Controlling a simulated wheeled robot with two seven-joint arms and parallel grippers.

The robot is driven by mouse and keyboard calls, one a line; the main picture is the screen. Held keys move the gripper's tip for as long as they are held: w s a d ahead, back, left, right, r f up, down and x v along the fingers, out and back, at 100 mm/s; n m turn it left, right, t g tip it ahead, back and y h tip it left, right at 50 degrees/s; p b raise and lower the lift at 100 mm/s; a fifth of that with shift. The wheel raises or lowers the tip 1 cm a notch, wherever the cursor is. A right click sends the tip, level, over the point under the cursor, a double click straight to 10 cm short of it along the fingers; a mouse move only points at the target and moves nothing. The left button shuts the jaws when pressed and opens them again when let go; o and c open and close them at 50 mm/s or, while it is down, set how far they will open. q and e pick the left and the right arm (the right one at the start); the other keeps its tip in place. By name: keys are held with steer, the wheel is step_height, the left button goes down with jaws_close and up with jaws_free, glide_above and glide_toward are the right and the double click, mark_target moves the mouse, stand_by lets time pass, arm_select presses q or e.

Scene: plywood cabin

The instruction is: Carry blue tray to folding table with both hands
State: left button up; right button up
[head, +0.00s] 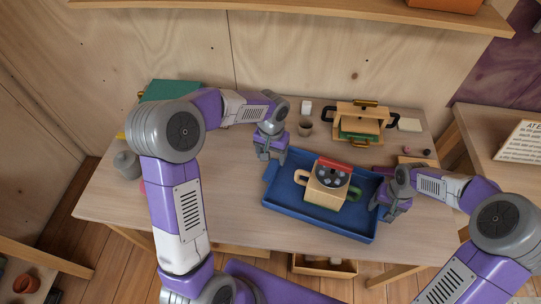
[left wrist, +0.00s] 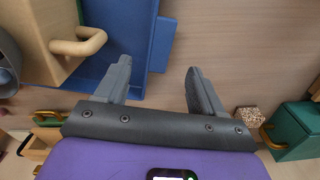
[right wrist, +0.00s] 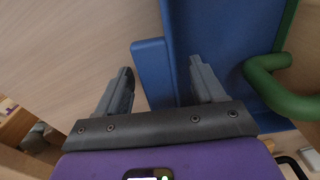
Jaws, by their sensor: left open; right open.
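The blue tray (head: 283,190) lies on the wooden table and carries a wooden box (head: 322,198) with a tan handle and a green handle. My left gripper (head: 266,152) is open at the tray's left end; in the left wrist view (left wrist: 160,88) a blue tab of the tray shows ahead, between the lines of its fingers. My right gripper (head: 386,211) is open at the right end; in the right wrist view (right wrist: 162,85) a blue tab reaches between its fingers. Neither is shut on the tray. I cannot tell which surface is the folding table.
A wooden stand with black handles (head: 358,122) and a small cup (head: 305,128) are behind the tray. A green box (head: 172,90) is at the back left, a grey jar (head: 127,164) at the left. Another wooden surface with a sign (head: 521,143) is at the right. The front-left tabletop is clear.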

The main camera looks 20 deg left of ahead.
steer(key=shift+r, duration=0.15)
arm_select(q)
step_height(320, 180, up, 2)
steer(key=shift+r, duration=0.25)
arm_select(e)
step_height(320, 180, up, 12)
stand_by(0.5)
